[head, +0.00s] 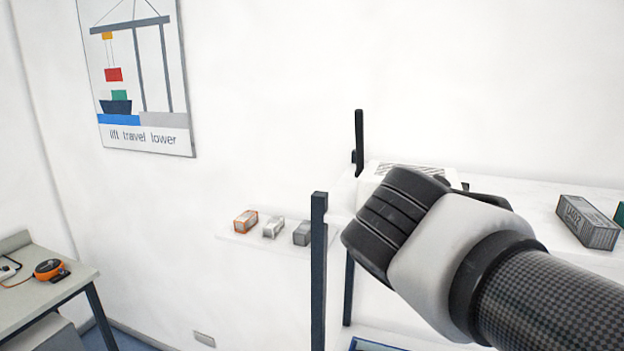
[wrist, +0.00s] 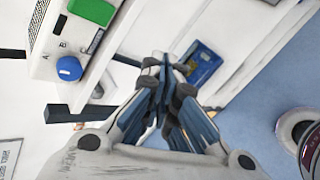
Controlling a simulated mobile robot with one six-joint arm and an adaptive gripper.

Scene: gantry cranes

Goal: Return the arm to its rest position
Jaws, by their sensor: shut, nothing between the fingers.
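My gripper (wrist: 163,68) shows in the wrist view with its fingers together and nothing between them. It hangs in free space, apart from any object. My arm (head: 450,250) reaches in from the lower right of the head view and is bent in front of a white bench. My gripper's fingers cannot be made out in the head view.
A white control box (wrist: 45,65) with a blue knob (wrist: 69,68) and a green button (wrist: 93,10) lies left of my gripper. A grey container (head: 588,222) is on the bench (head: 520,195). A wall shelf (head: 250,240) holds small blocks.

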